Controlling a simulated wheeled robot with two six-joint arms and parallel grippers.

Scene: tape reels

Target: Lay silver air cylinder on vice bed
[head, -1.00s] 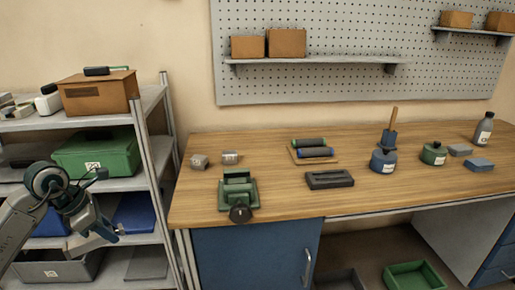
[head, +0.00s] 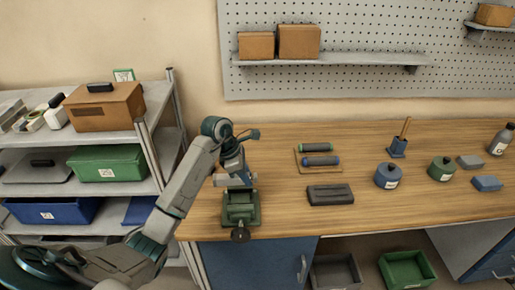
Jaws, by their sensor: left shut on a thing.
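The green vice (head: 240,213) stands near the front left of the workbench, with its dark round handle facing forward. My left gripper (head: 239,179) points down just above and behind the vice bed. It is shut on a silver piece (head: 220,181), which looks like the silver air cylinder. It lies sideways, and its left end sticks out past the fingers. The gripper hides most of it, and I cannot tell if it touches the vice. My right gripper is not in view.
A dark grey block (head: 330,195) and a wooden tray (head: 303,168) with two dark rollers sit right of the vice. Blue and green pots (head: 388,177) stand farther right. The shelf rack (head: 150,150) is close left of my arm. The bench's front middle is clear.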

